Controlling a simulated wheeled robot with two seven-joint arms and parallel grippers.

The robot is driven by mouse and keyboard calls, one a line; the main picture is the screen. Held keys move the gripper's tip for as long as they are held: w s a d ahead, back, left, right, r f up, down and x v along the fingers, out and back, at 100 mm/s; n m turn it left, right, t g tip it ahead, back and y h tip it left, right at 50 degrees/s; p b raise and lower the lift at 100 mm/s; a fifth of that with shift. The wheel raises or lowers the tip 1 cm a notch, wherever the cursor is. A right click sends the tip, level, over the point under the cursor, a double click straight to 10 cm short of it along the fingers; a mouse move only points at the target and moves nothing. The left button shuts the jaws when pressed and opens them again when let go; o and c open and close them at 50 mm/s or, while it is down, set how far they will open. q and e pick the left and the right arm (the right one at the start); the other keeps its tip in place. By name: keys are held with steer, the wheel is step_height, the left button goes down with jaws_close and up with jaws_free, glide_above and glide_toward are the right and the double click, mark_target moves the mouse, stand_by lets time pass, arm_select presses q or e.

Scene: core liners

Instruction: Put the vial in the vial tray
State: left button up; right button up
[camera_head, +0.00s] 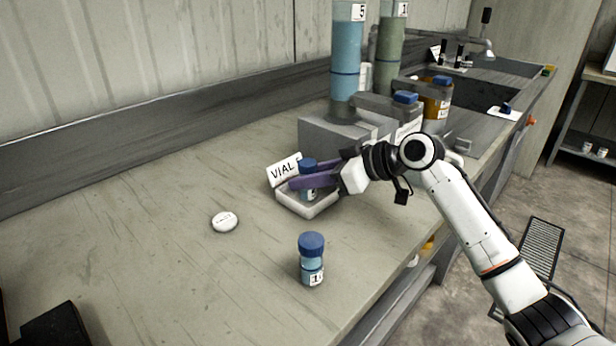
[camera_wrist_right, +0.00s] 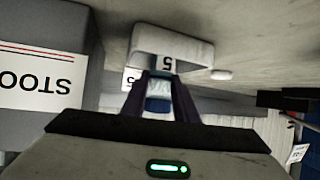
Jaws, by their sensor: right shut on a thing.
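The vial (camera_head: 308,164) has a blue cap and is held upright in my right gripper (camera_head: 299,183). It also shows between the purple fingers in the right wrist view (camera_wrist_right: 158,104), with a white label reading 5. The white vial tray (camera_head: 309,211) sits on the counter right under the vial, with a VIAL sign (camera_head: 284,169) at its back left. The tray also shows in the right wrist view (camera_wrist_right: 196,46). I cannot tell whether the vial's base touches the tray floor. My left gripper is not in view.
Another blue-capped vial (camera_head: 311,262), labelled 1, stands near the counter's front. A round white disc (camera_head: 224,222) lies left of the tray. A grey block (camera_head: 335,137) and tall blue (camera_head: 347,62) and green (camera_head: 388,55) cylinders stand behind. The left counter is mostly clear.

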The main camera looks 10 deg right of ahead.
steer(key=shift+f, duration=0.1)
steer(key=o, duration=1)
steer(key=shift+o, duration=0.2)
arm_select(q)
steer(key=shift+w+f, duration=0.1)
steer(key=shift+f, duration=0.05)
arm_select(e)
steer(key=v, duration=1.2)
